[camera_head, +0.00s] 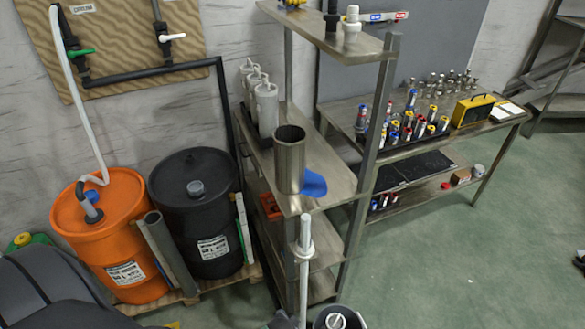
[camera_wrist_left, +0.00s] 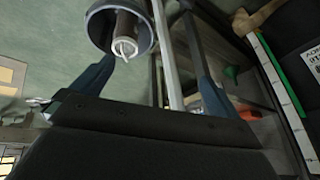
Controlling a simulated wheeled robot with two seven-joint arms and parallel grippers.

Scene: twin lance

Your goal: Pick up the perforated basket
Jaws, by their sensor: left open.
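My left gripper (camera_wrist_left: 148,48) is open in the left wrist view, with its two dark blue fingers spread. A pale pole (camera_wrist_left: 167,60) shows between the fingers, and I cannot tell whether anything touches it. A round grey cup-like piece (camera_wrist_left: 98,27) with a white hook shows beyond the left finger. In the head view, a plain metal cylinder (camera_head: 290,162) stands upright on the shelf with a blue piece (camera_head: 314,183) at its lower right. I see no holes in it. I cannot make out a perforated basket for certain. My right gripper is not in view.
A metal shelf rack (camera_head: 330,175) stands in the middle. An orange drum (camera_head: 110,240) and a black drum (camera_head: 193,215) stand at its left. A white upright rod (camera_head: 304,265) rises in front. A bench (camera_head: 420,135) carries several bottles.

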